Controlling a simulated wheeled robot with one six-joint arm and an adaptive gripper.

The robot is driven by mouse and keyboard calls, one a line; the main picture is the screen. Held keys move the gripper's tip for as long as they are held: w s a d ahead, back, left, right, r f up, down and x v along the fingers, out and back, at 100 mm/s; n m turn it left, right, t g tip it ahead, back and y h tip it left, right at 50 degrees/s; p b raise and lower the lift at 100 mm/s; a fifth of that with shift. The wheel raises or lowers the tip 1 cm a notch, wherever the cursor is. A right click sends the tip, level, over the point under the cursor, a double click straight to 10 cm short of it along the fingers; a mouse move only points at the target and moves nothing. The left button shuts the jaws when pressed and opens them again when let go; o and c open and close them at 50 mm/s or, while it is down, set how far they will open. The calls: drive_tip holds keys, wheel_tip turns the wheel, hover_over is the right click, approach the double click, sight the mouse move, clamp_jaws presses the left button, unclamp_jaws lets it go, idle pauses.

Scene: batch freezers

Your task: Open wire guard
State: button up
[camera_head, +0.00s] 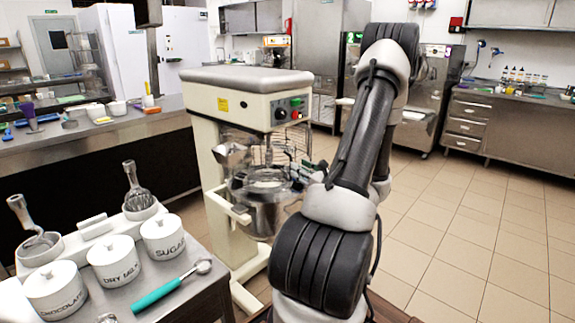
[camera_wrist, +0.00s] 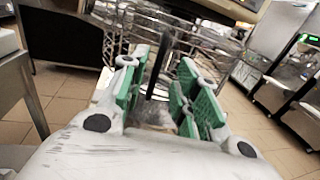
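The wire guard (camera_head: 298,138) is a cage of thin metal wires under the head of the cream planetary mixer (camera_head: 245,88), above its steel bowl (camera_head: 268,215). In the wrist view the guard's wires (camera_wrist: 215,52) curve across beyond my fingers. My gripper (camera_head: 309,172) is at the guard's right side in the head view, partly hidden by my arm. In the wrist view my gripper (camera_wrist: 160,92) has its green-padded fingers apart. A dark upright bar (camera_wrist: 158,72) shows in the gap between them; I cannot tell whether they touch it.
A steel table (camera_head: 190,285) with white canisters and a teal-handled scoop (camera_head: 172,285) stands at the front left. A long counter (camera_head: 90,135) runs behind it. Tiled floor (camera_head: 460,230) is clear on the right, before the drawer counter (camera_head: 510,125).

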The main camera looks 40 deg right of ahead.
sight(291, 178)
drive_tip(key=w, duration=0.6)
drive_tip(key=shift+d, duration=0.35)
clamp_jaws()
